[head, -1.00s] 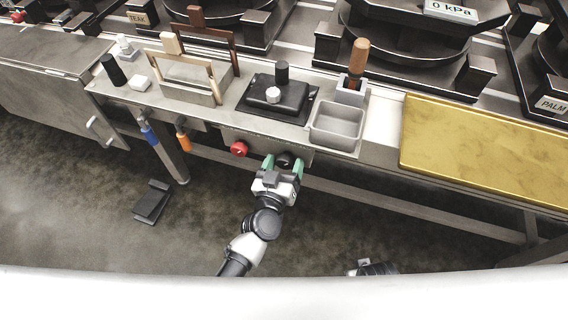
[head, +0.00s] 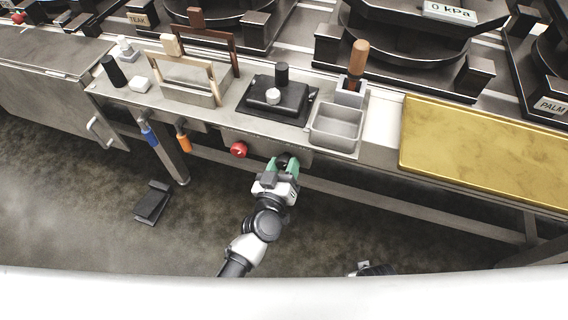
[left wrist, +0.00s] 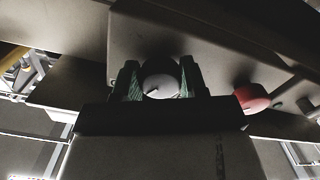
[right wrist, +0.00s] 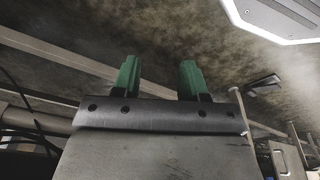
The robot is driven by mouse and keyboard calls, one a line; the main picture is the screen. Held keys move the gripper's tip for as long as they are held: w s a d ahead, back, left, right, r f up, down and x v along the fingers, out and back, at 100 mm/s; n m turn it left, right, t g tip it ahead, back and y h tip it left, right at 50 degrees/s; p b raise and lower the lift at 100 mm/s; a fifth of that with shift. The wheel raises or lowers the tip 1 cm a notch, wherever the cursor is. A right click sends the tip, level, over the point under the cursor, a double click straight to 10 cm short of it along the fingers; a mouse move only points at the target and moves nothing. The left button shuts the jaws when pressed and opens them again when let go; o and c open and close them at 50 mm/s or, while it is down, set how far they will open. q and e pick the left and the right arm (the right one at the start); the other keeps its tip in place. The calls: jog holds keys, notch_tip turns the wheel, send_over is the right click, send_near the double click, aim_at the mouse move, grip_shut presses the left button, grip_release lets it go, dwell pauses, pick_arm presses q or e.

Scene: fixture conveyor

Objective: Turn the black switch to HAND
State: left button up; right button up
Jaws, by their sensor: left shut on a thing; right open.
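The black switch (head: 287,157) is a round knob on the front panel under the workbench edge, right of a red knob (head: 238,149). My left gripper (head: 283,163) is shut on the black switch, a green finger on each side of it. In the left wrist view the switch (left wrist: 160,78) sits between the fingers, with a small pale mark on its face. No HAND label can be read. My right gripper (right wrist: 160,80) is open and empty, with only floor and a rail behind its fingers.
On the bench above stand a grey tray (head: 335,128), a black plate device (head: 277,98) and wooden-handled frames. Orange (head: 183,140) and blue (head: 148,134) handles hang at the left. A gold plate (head: 485,150) lies at the right. A black pedal (head: 152,202) is on the floor.

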pick_arm(q)
jog(key=shift+n, duration=1.8)
jog(key=n, duration=0.3)
jog(key=shift+n, duration=0.3)
jog(key=n, duration=0.2)
jog(key=shift+r+n, duration=0.1)
jog(key=shift+n, duration=0.3)
jog(key=shift+d+n, duration=0.1)
jog(key=shift+n, duration=1)
jog(key=shift+n+b, duration=0.35)
jog(key=shift+n, duration=0.75)
pick_arm(e)
jog(key=shift+w+a+r, duration=0.1)
jog(key=shift+w+r, duration=0.4)
jog(key=shift+r, duration=0.4)
pick_arm(q)
jog(key=o, duration=0.9)
jog(key=shift+r, duration=0.1)
pick_arm(e)
jog(key=shift+s+f, duration=0.1)
